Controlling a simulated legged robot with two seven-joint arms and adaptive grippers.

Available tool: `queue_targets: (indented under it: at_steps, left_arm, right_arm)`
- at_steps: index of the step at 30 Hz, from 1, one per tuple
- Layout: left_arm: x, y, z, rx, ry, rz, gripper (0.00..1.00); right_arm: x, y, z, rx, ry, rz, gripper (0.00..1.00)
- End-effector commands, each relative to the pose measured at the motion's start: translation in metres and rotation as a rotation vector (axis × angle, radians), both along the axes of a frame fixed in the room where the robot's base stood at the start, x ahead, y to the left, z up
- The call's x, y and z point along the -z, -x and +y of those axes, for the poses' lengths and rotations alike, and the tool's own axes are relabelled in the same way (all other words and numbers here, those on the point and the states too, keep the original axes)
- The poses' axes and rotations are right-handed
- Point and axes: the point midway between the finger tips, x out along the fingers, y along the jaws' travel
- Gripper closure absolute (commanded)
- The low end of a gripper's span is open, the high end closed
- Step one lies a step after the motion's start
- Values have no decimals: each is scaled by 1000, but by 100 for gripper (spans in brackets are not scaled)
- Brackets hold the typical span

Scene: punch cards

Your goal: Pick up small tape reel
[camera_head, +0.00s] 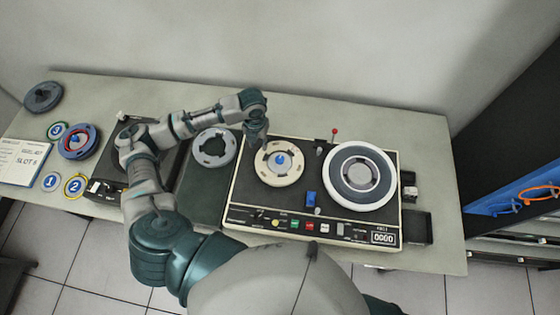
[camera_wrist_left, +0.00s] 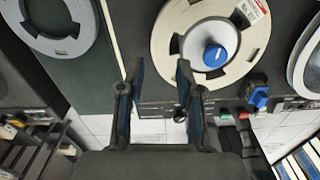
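A small cream tape reel (camera_head: 297,168) lies on the left spindle of the tape machine, with a blue hub knob (camera_head: 280,159) at its middle. In the left wrist view the reel (camera_wrist_left: 166,36) fills the top centre, with the blue knob (camera_wrist_left: 215,55) and a red-and-white label. My left gripper (camera_head: 260,138) is just above and left of the reel's far edge. In the left wrist view its two fingers (camera_wrist_left: 158,68) are spread apart with nothing between them. Whether a finger touches the reel is unclear. My right gripper is not in view.
A larger white-rimmed reel (camera_head: 389,182) sits on the machine's right spindle. The tape machine (camera_head: 240,215) has a red-tipped lever (camera_head: 334,131) and a blue knob (camera_head: 311,198). A grey reel (camera_head: 230,150) lies to the left. Several numbered reels and a sign (camera_head: 22,163) are farther left.

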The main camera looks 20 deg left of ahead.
Motion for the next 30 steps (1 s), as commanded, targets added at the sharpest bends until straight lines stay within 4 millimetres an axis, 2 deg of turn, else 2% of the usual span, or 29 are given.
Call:
queue_targets:
  at_steps: [3,10,18,27,30]
  left_arm:
    - [20,0,0,-1,-1,2,65]
    - [38,1,0,0,-1,1,65]
    - [77,1,-2,0,-2,0,65]
    - [83,2,-2,0,-1,-2,65]
    - [83,2,-1,0,-1,-2,90]
  right_arm:
    - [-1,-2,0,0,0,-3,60]
    - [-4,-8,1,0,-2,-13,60]
    - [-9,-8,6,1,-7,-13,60]
    - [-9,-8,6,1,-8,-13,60]
    - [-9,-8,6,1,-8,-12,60]
